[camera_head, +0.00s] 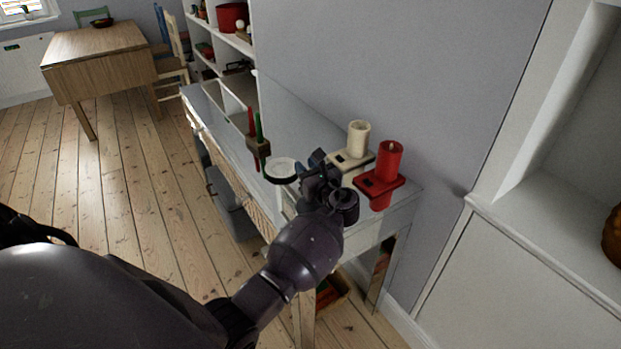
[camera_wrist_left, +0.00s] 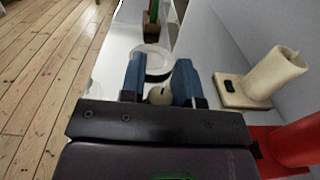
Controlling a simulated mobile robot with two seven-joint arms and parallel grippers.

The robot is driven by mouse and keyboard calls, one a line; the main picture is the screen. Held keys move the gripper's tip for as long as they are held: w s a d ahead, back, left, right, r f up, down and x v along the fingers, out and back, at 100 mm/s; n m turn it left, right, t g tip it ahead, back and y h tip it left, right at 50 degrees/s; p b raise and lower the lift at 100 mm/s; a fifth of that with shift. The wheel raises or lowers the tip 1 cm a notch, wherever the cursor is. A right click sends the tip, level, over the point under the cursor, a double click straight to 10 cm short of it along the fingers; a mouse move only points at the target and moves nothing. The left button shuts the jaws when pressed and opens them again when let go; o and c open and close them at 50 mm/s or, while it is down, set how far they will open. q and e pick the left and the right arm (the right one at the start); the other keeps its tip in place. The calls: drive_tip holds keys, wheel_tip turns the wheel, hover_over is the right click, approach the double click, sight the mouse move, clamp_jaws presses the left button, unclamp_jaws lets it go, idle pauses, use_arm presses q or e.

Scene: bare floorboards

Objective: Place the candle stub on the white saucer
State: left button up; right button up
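The stub's lower part is hidden by the gripper body. In the head view my left gripper (camera_head: 318,167) is over the white side table and hides the stub. The white saucer (camera_head: 281,167), with a dark edge, lies just left of the gripper; it is beyond the fingertips in the wrist view (camera_wrist_left: 151,54). My right gripper is not in view.
A cream candle (camera_head: 358,138) and a red candle (camera_head: 388,163) stand on holders right of the gripper. A wooden holder (camera_head: 258,147) with red and green tapers stands beyond the saucer. The wall (camera_head: 390,75) rises behind the table.

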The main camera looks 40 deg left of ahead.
use_arm(q)
clamp_jaws()
